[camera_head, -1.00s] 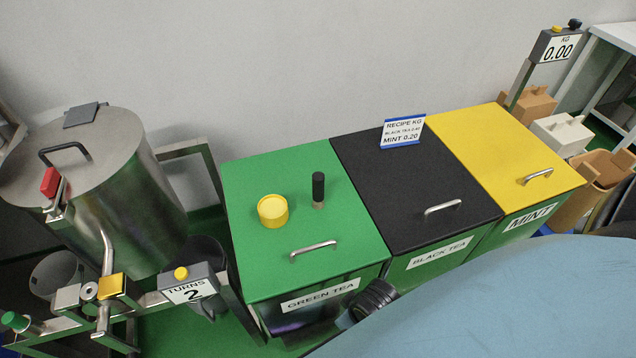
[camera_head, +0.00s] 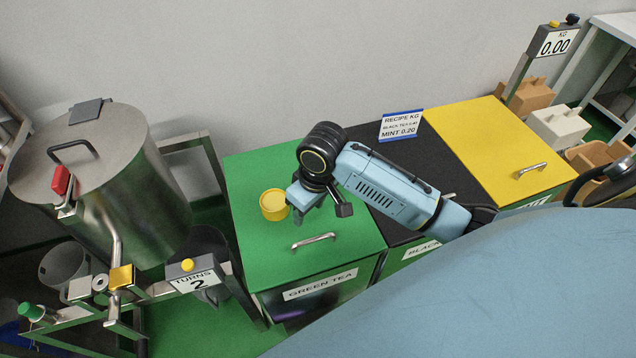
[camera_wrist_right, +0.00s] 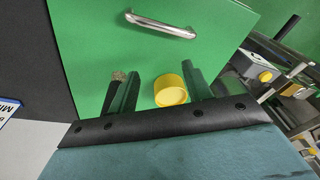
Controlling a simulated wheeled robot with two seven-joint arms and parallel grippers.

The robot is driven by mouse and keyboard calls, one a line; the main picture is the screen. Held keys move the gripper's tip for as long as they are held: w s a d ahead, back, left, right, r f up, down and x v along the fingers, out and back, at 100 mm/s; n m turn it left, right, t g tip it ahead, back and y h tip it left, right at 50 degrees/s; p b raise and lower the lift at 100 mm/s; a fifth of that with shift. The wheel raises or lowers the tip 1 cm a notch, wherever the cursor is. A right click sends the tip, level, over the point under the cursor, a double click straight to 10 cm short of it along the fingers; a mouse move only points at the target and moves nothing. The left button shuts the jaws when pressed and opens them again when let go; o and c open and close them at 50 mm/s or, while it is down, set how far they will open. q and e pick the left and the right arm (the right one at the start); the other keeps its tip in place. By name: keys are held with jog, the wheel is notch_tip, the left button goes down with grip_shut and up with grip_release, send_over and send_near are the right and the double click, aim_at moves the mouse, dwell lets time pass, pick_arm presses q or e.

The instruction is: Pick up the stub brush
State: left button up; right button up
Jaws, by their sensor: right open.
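The stub brush (camera_wrist_right: 113,92) has a dark handle and a tan bristle end. In the right wrist view it lies just left of the left-hand finger, outside the gap between the fingers. In the head view it is hidden behind my right gripper. My right gripper (camera_head: 308,208) is open over the green lid (camera_head: 250,245), close to the yellow round tub (camera_head: 274,203). In the right wrist view the yellow tub (camera_wrist_right: 171,91) shows between the fingers of my right gripper (camera_wrist_right: 160,74). My left gripper is not in view.
The lid's metal handle (camera_head: 313,240) is at the front of the green bin. A black lid (camera_head: 385,145) and a yellow lid (camera_head: 490,150) stand to the right. A steel drum (camera_head: 130,170) stands to the left. A recipe sign (camera_head: 401,124) stands at the back.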

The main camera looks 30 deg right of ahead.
jog(key=shift+m+g+h, duration=0.6)
jog(key=shift+m+g, duration=0.1)
jog(key=shift+m, duration=0.1)
jog(key=w+d+r, duration=0.2)
jog(key=r, duration=0.1)
jog(key=w+d+r, duration=0.5)
jog(key=r, duration=0.1)
jog(key=shift+w+d+r, duration=0.25)
jog(key=shift+d+r, duration=0.05)
jog(key=shift+d, duration=0.05)
jog(key=shift+w+d+f, duration=0.1)
jog(key=shift+d, duration=0.05)
notch_tip(320, 180, down, 7)
jog(key=shift+r+b, duration=0.1)
jog(key=shift+b, duration=0.2)
jog(key=shift+w+a+f+b, duration=0.1)
jog(key=shift+a+f+b, duration=0.1)
jog(key=shift+f, duration=1.3)
jog(key=shift+w+a+f+b, duration=0.1)
jog(key=shift+f+b, duration=0.05)
jog(key=shift+f, duration=1.35)
jog(key=c, duration=1.1)
